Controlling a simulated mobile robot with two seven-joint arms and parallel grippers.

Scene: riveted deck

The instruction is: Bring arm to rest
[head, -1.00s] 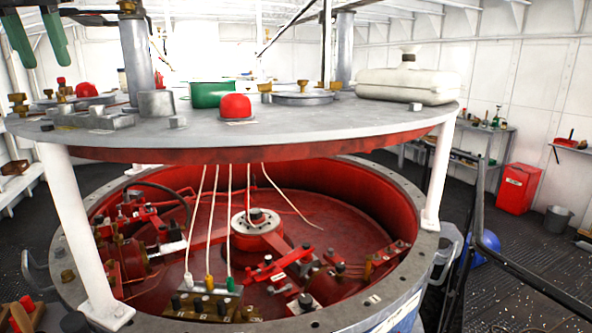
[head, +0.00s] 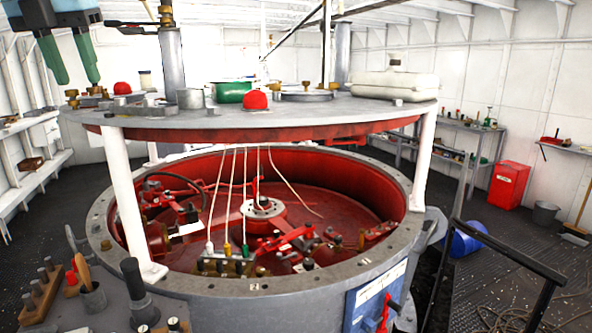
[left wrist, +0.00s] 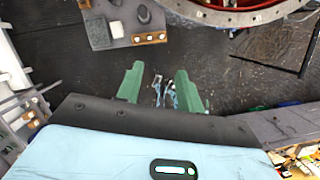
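My left gripper (head: 72,66) hangs from the top left corner of the head view, its two green fingers pointing down. The fingers are apart with nothing held between them. In the left wrist view the gripper (left wrist: 160,92) also shows open, over the dark riveted deck (left wrist: 75,75). Small pale and bluish shapes show between the fingertips, too unclear to name. My right gripper is in neither view.
A large round machine (head: 370,245) with a red interior fills the middle, under a round grey top plate (head: 330,112) on white posts. A tool block (head: 40,295) stands front left. A dark railing (head: 505,248), red bin (head: 508,186) and grey bucket (head: 545,213) are at right.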

